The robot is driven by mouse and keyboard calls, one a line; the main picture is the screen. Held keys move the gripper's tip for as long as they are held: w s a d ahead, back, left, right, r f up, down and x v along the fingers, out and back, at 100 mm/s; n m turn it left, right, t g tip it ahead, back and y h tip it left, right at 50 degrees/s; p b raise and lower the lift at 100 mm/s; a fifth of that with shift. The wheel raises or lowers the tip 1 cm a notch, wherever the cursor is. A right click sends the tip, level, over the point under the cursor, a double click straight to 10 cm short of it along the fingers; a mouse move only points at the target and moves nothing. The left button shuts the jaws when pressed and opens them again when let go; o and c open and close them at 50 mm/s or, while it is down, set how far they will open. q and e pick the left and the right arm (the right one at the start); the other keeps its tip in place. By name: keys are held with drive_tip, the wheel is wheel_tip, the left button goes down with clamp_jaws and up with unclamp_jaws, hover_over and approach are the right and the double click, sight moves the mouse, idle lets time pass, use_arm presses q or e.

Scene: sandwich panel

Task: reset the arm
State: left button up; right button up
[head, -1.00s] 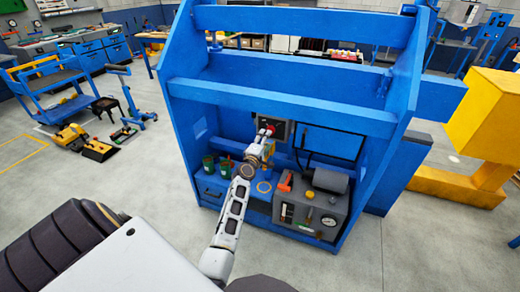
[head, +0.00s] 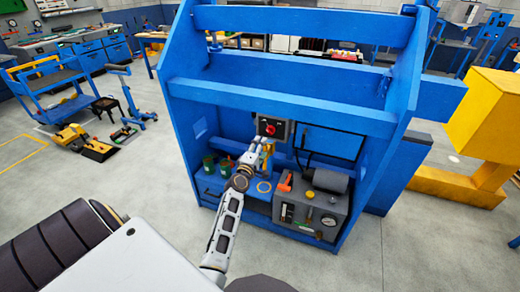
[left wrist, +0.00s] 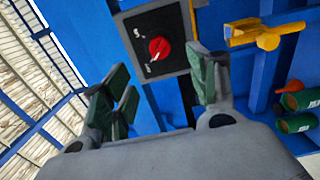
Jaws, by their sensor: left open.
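My left gripper (head: 257,149) is inside the blue frame, just below and in front of the switch panel. In the left wrist view its two green-padded fingers (left wrist: 164,92) are spread apart with nothing between them. The red knob (head: 270,130) sits on the dark switch panel (head: 284,129) on the back wall. In the left wrist view the knob (left wrist: 160,48) lies beyond the fingers, apart from them. Its panel (left wrist: 178,28) carries white marks. My right gripper is in neither view.
Green cans (head: 209,164) stand on the left of the blue shelf. A grey machine with a gauge (head: 328,220) stands on its right. Blue crossbars (head: 280,107) span above the arm.

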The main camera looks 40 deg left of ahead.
use_arm(q)
drive_tip(key=shift+m, duration=0.4)
drive_tip(key=s+d+f+m+g+h, duration=0.15)
drive_tip(key=d+f+m, duration=0.3)
drive_tip(key=f, duration=0.75)
drive_tip(key=d+f+m+g+h, duration=0.1)
drive_tip(key=d+f+m+g, duration=0.4)
drive_tip(key=f, duration=0.7)
drive_tip(key=s+d+f+m+g+h, duration=0.1)
drive_tip(key=s+d+f+m, duration=0.3)
drive_tip(key=f, duration=0.5)
drive_tip(key=s+d+f+m+g+h, duration=0.15)
drive_tip(key=s+d+f, duration=0.25)
drive_tip(key=s+f, duration=0.4)
drive_tip(key=s+d+f+m+g, duration=0.2)
drive_tip(key=s+f+m, duration=0.1)
drive_tip(key=s+f, duration=0.6)
drive_tip(key=s+d+f+m+g, duration=0.1)
drive_tip(key=s+f+m+g, duration=0.1)
drive_tip(key=s+f, duration=0.75)
drive_tip(key=s+a+f+m+g, duration=0.1)
drive_tip(key=s+a, duration=0.1)
drive_tip(key=s, duration=1)
drive_tip(key=s+a+f+m+g, duration=0.1)
drive_tip(key=s+a+g, duration=0.1)
drive_tip(key=s, duration=0.9)
drive_tip(key=shift+s+a+f+y, duration=0.25)
drive_tip(key=shift+s+a+y, duration=0.1)
drive_tip(key=shift+s+y, duration=0.05)
